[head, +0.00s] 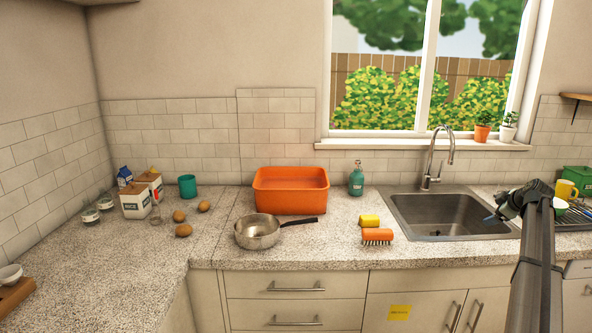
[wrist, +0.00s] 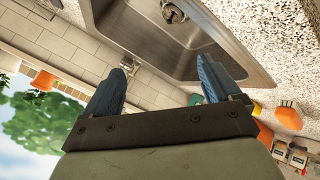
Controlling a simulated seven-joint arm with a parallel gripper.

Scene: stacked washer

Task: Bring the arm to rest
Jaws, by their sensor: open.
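My gripper (head: 492,218) is at the right end of my arm's reach in the head view, over the right edge of the sink (head: 445,213). In the wrist view my gripper (wrist: 162,80) shows two blue fingers spread wide apart with nothing between them. The sink basin (wrist: 215,35) lies beyond the fingertips there, and the view is tilted. The fingers appear apart from the sink and the counter.
An orange tub (head: 290,191), a metal pot (head: 258,231), a brush (head: 377,235) and a soap bottle (head: 356,180) stand left of the sink. A faucet (head: 431,160) rises behind it. A yellow mug (head: 566,190) and dish rack (head: 577,215) are close right of my gripper.

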